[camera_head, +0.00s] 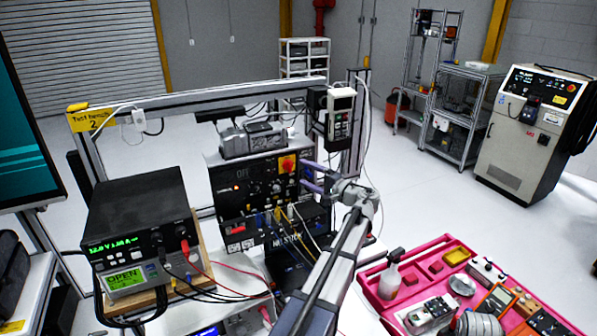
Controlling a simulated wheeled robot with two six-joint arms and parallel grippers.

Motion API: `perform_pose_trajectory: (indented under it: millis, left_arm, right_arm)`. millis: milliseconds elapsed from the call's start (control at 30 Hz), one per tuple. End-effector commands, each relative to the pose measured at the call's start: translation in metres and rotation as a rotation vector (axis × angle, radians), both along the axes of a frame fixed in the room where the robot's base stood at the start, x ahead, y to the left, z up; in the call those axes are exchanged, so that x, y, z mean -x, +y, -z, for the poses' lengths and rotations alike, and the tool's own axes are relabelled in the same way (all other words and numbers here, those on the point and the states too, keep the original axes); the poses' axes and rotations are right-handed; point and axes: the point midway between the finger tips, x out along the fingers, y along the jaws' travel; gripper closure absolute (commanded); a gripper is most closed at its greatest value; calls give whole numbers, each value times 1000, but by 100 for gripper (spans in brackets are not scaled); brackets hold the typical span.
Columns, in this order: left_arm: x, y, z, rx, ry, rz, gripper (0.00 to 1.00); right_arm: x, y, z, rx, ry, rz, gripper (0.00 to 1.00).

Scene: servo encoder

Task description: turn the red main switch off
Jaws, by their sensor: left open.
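The red main switch (287,163) sits on a yellow-orange plate at the upper right of a black control panel (232,205). Its handle position is too small to tell. My left gripper (302,174) is just right of the switch, with two purple fingers spread one above the other and pointing left at the panel. It is open and nothing shows between the fingers. I cannot tell whether a fingertip touches the panel. My left arm comes up from the bottom middle. My right gripper is not in view.
Cables hang from the panel's lower front. A black power supply (140,225) stands at left. A handheld pendant (340,115) hangs on the frame (190,100) above my gripper. A pink tray (385,310) of parts lies at right.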

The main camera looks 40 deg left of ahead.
Motion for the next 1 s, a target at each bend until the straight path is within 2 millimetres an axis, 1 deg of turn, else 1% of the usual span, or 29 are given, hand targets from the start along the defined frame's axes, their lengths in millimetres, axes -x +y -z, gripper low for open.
perform_pose_trajectory:
  millis: [33, 100, 300, 833, 867, 933, 967, 1000]
  left_arm:
    - [2, -8, 0, 0, 0, 1, 18]
    - [2, -17, 0, 0, 0, 2, 18]
    - [3, -29, 0, 0, 0, -1, 18]
    - [3, -30, 0, 1, 0, -1, 18]
    - [3, -31, 2, 4, -1, 0, 18]
    - [6, -38, 13, 29, -5, 5, 18]
    - [9, -43, 21, 50, -7, 9, 18]
    - [13, -53, 36, 87, -11, 14, 18]
  right_arm:
    - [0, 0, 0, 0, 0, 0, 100]
    - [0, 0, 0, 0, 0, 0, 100]
    - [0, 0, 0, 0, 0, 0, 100]
    - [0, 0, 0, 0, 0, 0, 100]
    - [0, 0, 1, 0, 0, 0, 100]
    - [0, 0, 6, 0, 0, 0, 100]
    - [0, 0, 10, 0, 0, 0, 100]
    - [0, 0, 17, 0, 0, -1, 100]
